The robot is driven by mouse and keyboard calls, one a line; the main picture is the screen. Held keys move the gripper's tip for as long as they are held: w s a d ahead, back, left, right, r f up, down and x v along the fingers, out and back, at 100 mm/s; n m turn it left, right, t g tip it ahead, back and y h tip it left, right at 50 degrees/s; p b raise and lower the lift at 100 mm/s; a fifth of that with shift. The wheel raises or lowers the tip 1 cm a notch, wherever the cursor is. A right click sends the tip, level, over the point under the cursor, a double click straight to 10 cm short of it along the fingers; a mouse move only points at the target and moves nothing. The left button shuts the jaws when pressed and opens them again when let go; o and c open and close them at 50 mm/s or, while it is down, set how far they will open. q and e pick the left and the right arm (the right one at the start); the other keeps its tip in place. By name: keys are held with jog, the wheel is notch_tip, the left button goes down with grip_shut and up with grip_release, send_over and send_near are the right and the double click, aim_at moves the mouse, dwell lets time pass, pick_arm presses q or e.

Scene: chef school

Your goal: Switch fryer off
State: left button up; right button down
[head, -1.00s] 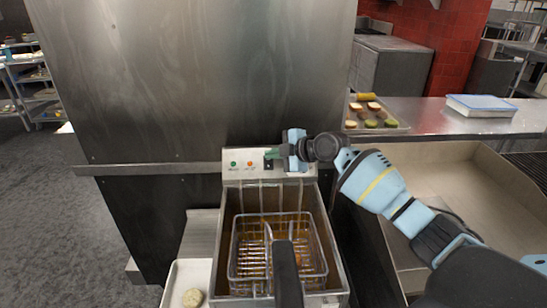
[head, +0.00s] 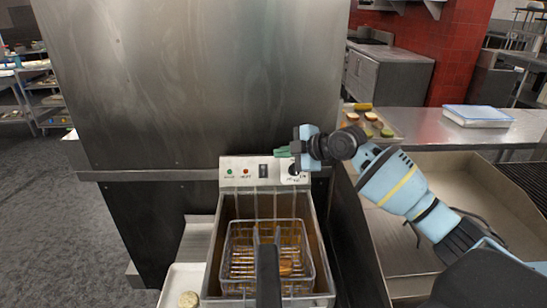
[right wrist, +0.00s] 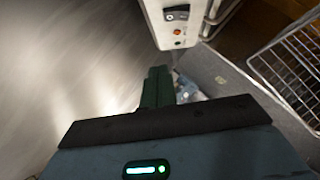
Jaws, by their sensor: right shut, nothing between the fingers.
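The fryer (head: 212,250) stands in the middle of the head view, with a pale control panel (head: 236,181) at its back. The panel carries a green lamp (head: 229,172), a dark red lamp (head: 246,171), a black rocker switch (head: 263,171) and a knob partly behind my right gripper (head: 278,152). That gripper is shut and empty, its green fingers pointing left just above the panel, apart from the switch. In the right wrist view the shut fingers (right wrist: 156,88) are below the panel (right wrist: 157,22), where the switch (right wrist: 177,13) shows. The switch's position is too small to tell. My left gripper is out of view.
A wire basket (head: 235,262) with a black handle sits in the fryer. A tray (head: 180,275) with a patty is at lower left. A large steel wall (head: 190,80) stands behind. At right are a wide sink-like basin (head: 370,240) and a counter with food and a blue-lidded box (head: 478,116).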

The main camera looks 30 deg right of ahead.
jog(key=shift+r+v, duration=0.25)
jog(key=shift+v, duration=1.85)
jog(key=shift+w+d, duration=0.15)
jog(key=shift+w, duration=0.05)
